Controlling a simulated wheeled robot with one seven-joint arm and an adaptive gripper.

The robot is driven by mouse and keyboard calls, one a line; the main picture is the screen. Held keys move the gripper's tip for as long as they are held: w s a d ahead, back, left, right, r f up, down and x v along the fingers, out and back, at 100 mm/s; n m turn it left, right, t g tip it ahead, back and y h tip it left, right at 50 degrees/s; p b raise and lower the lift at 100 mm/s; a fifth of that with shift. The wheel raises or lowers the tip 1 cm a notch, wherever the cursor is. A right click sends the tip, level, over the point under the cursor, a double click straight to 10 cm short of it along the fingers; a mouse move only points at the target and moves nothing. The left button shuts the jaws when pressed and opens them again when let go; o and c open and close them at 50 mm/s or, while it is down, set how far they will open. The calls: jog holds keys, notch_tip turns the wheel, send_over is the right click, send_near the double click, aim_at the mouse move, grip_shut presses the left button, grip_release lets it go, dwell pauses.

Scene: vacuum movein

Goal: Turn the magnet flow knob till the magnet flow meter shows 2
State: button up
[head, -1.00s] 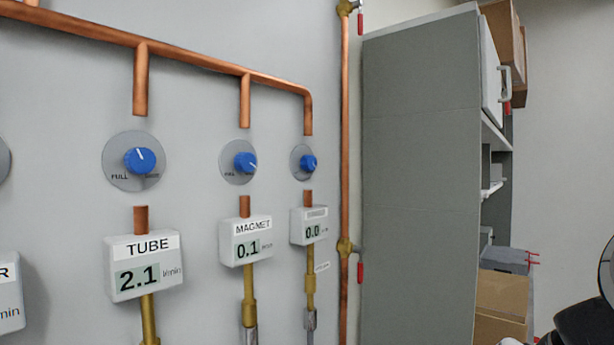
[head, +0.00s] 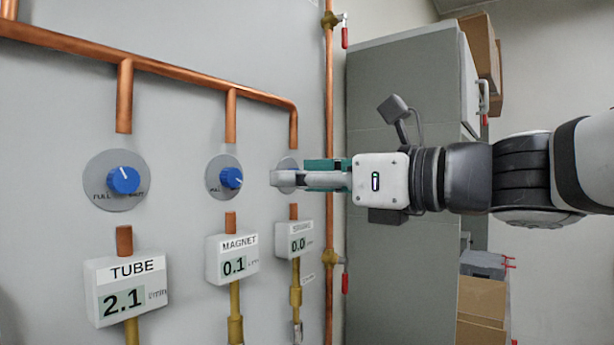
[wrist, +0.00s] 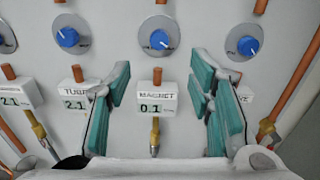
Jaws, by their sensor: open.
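The magnet flow knob is a blue knob (head: 231,178) on a round grey plate on the wall, with a white pointer line aimed to the right. Below it the magnet flow meter (head: 232,259) reads 0.1. My gripper (head: 285,179) is in front of the wall to the right of the magnet knob in the head view, hiding the rightmost knob. In the wrist view my open gripper (wrist: 160,80) has its teal fingers apart and nothing between them in contact. There the magnet knob (wrist: 161,39) lies above and between the fingertips, and the magnet meter (wrist: 157,105) shows between the fingers.
The tube knob (head: 124,180) and tube meter (head: 125,290), reading 2.1, are to the left. The rightmost meter (head: 295,240) reads 0.0. Copper pipes (head: 170,70) run along the wall. A grey cabinet (head: 400,270) stands to the right, behind my arm.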

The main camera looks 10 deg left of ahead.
aim_at(235, 177)
jog(key=p+x, duration=0.1)
jog(key=x, duration=1.1)
jog(key=shift+s, duration=0.1)
jog(key=shift+c, duration=0.3)
grip_shut()
